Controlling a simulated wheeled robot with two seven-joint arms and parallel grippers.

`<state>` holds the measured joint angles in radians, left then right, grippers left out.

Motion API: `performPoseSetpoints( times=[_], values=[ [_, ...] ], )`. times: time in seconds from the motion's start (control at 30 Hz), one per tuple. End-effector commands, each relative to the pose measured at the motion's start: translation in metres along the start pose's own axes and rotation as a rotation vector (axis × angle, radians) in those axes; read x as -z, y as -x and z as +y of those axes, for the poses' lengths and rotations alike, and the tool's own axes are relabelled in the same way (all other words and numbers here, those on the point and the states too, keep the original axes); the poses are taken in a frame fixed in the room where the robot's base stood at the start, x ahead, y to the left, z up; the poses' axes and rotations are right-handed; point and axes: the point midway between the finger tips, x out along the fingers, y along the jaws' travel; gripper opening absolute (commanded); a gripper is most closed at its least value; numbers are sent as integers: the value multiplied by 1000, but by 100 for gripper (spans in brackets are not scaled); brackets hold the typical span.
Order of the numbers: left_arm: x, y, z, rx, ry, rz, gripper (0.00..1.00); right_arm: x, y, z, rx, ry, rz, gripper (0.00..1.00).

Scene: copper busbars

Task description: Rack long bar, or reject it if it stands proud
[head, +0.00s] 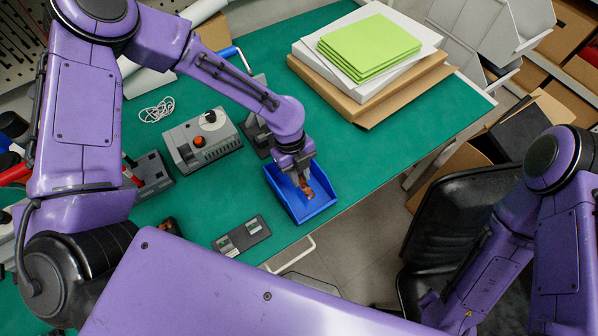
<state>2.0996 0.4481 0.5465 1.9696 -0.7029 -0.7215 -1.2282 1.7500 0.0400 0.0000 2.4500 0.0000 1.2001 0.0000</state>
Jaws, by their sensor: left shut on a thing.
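My left gripper (302,178) points down into the blue open bin (327,206) near the table's front edge. It is shut on a copper bar (308,190), whose lower part shows below the jaws, inside the bin's outline. I cannot tell whether the bar touches the bin's floor. A dark slotted block (152,172) stands at the left, partly behind my arm; I cannot tell whether it is the rack. A flat grey-and-black block (241,236) lies left of the bin. My right arm shows at the lower right, but its gripper is out of view.
A grey box with an orange button (199,141) and a dark fixture (257,134) stand behind and left of the bin. Stacked boxes (372,92) with green sheets (370,48) lie at the back. The green mat (375,165) is clear right of the bin. A black chair (445,220) stands beyond the edge.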

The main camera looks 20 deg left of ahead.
Motion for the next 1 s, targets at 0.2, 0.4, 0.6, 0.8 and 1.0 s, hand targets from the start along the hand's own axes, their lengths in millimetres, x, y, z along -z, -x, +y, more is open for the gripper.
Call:
performPoseSetpoints(
  times=[0.2, 0.4, 0.6, 0.8, 1.0],
  values=[
    [0, 0, 0, 0, 0, 0, 0, 0, 0, 0, 0, 0, 0, 43],
    [-1, -4, 0, 0, 0, 0, 0, -1, -2, 0, 0, 0, 0, 43],
    [-3, -10, 0, 1, 1, 0, 0, -2, -5, 0, 0, 0, 0, 43],
    [-4, -15, 0, 1, 0, -1, 0, -3, -8, -1, 0, 0, 0, 43],
    [-4, -16, 0, 1, 0, -1, 0, -3, -8, -1, 0, 0, 0, 43]
  ],
)
